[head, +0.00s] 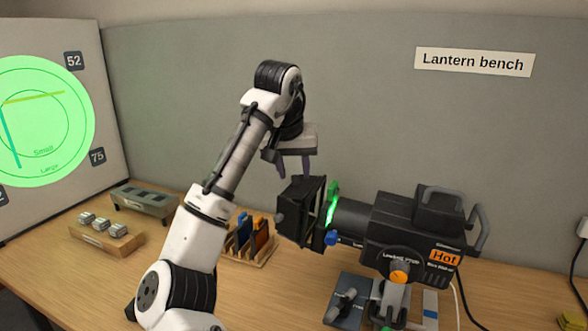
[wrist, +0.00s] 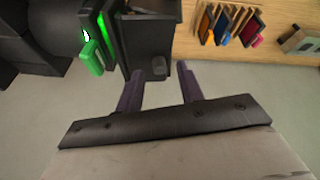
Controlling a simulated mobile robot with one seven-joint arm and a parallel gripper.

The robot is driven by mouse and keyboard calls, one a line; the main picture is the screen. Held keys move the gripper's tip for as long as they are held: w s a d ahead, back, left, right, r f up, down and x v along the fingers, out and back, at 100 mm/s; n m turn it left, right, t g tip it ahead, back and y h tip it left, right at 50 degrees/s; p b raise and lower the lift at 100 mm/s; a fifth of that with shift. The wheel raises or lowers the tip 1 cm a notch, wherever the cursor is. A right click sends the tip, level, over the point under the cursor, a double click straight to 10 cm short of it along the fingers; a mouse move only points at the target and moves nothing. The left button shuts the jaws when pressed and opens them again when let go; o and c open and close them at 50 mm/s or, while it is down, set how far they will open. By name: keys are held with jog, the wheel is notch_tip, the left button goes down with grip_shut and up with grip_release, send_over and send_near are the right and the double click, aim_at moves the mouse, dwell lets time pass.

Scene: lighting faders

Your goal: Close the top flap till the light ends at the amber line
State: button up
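The black lantern (head: 405,228) lies pointing left, with black flaps (head: 303,208) at its front end. A dark flap (wrist: 150,35) with a small grey tab (wrist: 158,66) shows in the wrist view; I take it for the top flap. My gripper (head: 294,172) is just above the flaps, pointing down. In the wrist view its two purple fingers (wrist: 160,80) are apart, with the tab between and beyond their tips; contact cannot be told. The green light (head: 42,125) on the left screen reaches above the amber line (head: 45,97). A teal line (head: 10,138) crosses its left side.
A wooden rack of coloured frames (head: 248,245) stands below the flaps. A tray of small grey blocks (head: 95,235) and a grey box (head: 145,202) are at left. A "Hot" label (head: 445,257) marks the lantern. Bare desk lies at the lower left.

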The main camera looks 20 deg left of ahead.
jog(key=shift+w+f, duration=0.2)
jog(key=shift+f, duration=0.35)
grip_shut()
